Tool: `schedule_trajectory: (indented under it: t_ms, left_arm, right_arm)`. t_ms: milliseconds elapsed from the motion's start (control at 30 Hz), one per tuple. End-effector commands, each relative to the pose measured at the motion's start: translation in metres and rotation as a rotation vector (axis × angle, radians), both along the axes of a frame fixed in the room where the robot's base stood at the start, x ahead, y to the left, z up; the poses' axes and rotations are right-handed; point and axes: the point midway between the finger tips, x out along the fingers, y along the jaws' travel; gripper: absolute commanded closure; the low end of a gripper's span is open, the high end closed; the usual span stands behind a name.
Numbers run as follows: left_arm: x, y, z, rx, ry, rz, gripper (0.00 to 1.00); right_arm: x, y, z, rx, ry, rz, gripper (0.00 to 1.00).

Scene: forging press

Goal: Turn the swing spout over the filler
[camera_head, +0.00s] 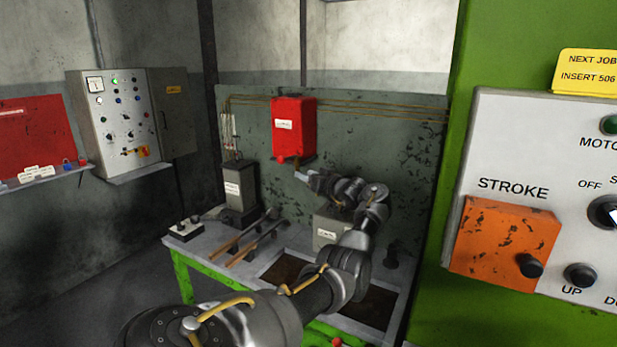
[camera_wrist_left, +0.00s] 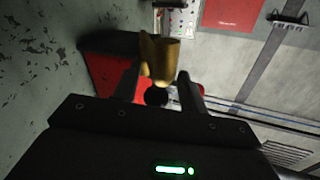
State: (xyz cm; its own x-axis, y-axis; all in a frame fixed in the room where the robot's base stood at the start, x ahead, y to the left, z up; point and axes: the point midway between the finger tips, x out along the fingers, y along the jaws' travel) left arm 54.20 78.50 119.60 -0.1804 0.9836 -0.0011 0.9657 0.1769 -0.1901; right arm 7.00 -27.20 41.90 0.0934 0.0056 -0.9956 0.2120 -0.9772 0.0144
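A brass spout (camera_wrist_left: 160,58) with a dark round end (camera_wrist_left: 156,97) shows in the left wrist view. It sits between the two black fingers of my left gripper (camera_wrist_left: 162,84), with gaps visible beside it. In the head view my left gripper (camera_head: 302,174) is just below the red wall tank (camera_head: 293,124), where a small part of the spout (camera_head: 282,159) shows. The rest of the spout is hidden or too small to tell. A grey labelled box (camera_head: 238,188) stands on the bench left of the gripper; I cannot tell whether it is the filler. My right gripper is not in view.
Another grey box (camera_head: 326,231) is behind my left arm. Tongs (camera_head: 246,238) and a button box (camera_head: 185,229) lie on the green-framed bench (camera_head: 205,285). The green press with its control panel (camera_head: 510,125) closes off the right side.

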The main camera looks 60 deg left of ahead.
Motion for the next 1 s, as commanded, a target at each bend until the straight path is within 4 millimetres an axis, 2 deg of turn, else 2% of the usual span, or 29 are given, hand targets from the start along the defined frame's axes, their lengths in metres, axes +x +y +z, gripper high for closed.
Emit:
schedule_trajectory:
  t_ms: [333, 700, 833, 1000]
  left_arm:
    - [0.004, -0.007, -0.002, 0.000, 0.000, -0.005, 0.57]
    - [0.012, -0.062, -0.003, -0.001, -0.001, -0.005, 0.57]
    - [0.013, -0.072, -0.002, 0.000, 0.000, -0.004, 0.57]
    - [0.013, -0.075, 0.000, -0.001, 0.001, -0.003, 0.57]
  right_arm:
    - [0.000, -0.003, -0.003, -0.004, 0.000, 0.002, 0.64]
    - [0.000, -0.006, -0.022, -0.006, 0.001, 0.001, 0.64]
    - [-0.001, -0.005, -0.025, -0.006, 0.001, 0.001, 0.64]
    - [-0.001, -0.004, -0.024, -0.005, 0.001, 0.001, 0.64]
